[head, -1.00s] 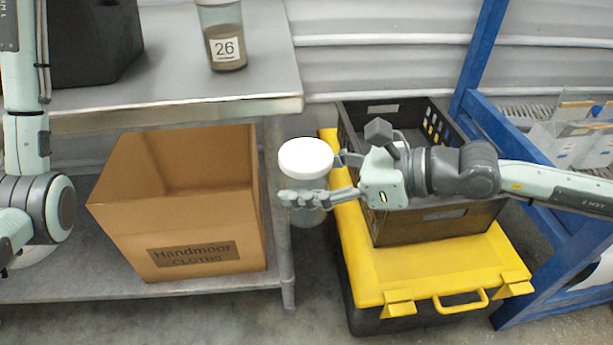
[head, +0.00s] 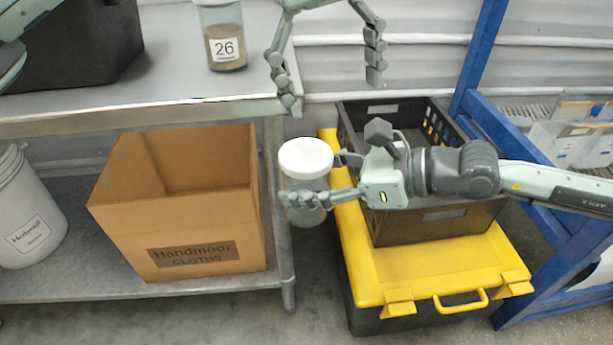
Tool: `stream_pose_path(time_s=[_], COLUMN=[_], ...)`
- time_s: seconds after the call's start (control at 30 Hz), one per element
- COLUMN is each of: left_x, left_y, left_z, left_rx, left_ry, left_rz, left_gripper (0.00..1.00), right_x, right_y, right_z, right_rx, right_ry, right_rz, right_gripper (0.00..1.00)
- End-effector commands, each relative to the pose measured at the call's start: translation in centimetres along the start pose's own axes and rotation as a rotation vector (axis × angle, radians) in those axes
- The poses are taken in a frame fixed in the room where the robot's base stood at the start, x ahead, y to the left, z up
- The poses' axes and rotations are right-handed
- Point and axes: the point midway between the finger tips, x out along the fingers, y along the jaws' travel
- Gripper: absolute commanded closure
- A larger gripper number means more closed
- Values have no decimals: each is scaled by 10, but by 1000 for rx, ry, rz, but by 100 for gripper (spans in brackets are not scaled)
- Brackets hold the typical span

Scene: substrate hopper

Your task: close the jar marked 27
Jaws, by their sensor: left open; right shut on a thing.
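A clear jar (head: 304,187) with a white lid (head: 305,157) on top is held upright in front of the shelf's right end. My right gripper (head: 322,189) is shut around the jar's body from the right. No number shows on this jar from here, and I cannot tell whether the lid is screwed tight. My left gripper (head: 332,92) is above the jar with its fingers pointing down and spread wide, open and empty. It is apart from the lid. Another jar (head: 225,50), labelled 26, stands on the grey table at the top.
The grey table (head: 150,112) has a cardboard box (head: 205,245) marked Handmoor cloths and a white bucket (head: 28,215) on its lower shelf. A black crate (head: 425,228) sits on a yellow-lidded case (head: 420,273). A blue rack (head: 545,265) stands at the right.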

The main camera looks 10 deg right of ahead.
Motion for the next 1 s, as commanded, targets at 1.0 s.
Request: stream_pose_path(time_s=[1.0], left_x=[63], left_y=[44], left_z=[16], left_rx=[-132], left_ry=[-82], left_rz=[181], left_gripper=[17], right_x=[0], right_y=[0], right_z=[1], right_rx=[-1], right_ry=[-2], right_rz=[0], right_gripper=[100])
